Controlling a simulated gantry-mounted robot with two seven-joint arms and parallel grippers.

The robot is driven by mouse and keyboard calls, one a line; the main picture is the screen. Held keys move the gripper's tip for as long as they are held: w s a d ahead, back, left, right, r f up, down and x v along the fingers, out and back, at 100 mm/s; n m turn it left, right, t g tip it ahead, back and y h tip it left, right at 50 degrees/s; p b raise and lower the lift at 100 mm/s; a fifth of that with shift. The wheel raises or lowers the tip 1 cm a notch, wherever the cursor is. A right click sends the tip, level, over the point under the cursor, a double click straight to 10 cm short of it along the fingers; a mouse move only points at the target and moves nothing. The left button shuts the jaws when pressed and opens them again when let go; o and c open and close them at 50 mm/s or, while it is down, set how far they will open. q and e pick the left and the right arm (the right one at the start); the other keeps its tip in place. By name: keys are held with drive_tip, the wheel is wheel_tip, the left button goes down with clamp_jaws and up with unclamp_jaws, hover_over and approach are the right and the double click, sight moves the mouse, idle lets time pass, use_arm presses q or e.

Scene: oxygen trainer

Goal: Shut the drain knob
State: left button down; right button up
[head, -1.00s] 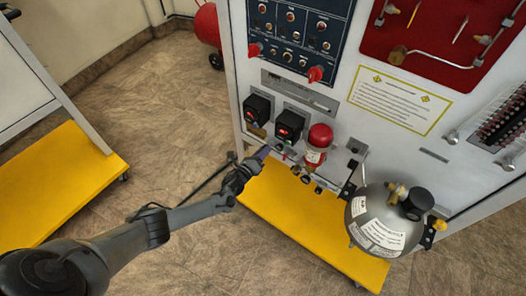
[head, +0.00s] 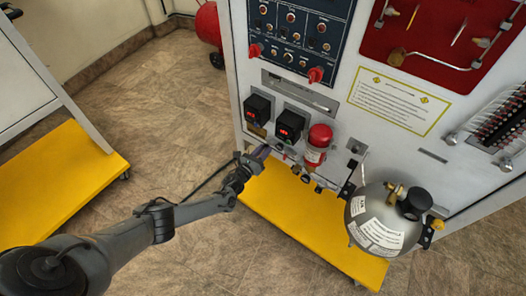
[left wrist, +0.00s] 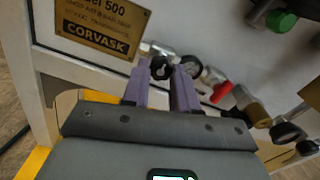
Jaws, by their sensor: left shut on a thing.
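My left gripper (head: 262,153) reaches the lower left part of the trainer's front panel, below the two black controllers. In the left wrist view its two purple fingers (left wrist: 161,76) are closed around a small dark knob, which I take to be the drain knob (left wrist: 160,68). The fingers hide much of the knob, so its turned position cannot be told. In the head view the gripper covers the knob. My right gripper is not in view.
A red-capped cylinder (head: 318,143) with small fittings below it is right of the gripper. A grey tank (head: 385,218) is farther right. A yellow base (head: 290,215) lies underneath. In the left wrist view a red lever (left wrist: 221,92) is close by. Open floor lies left.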

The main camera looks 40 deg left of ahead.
use_arm(q)
drive_tip(key=shift+f, duration=0.1)
drive_tip(key=c, duration=0.9)
unclamp_jaws()
drive_tip(key=shift+s, duration=0.1)
drive_tip(key=s+p, duration=0.1)
drive_tip(key=s, duration=0.2)
drive_tip(key=s+p, duration=0.2)
drive_tip(key=s, duration=0.2)
drive_tip(key=s+p, duration=0.2)
drive_tip(key=s, duration=0.1)
drive_tip(key=shift+s+d, duration=0.3)
drive_tip(key=shift+d, duration=0.05)
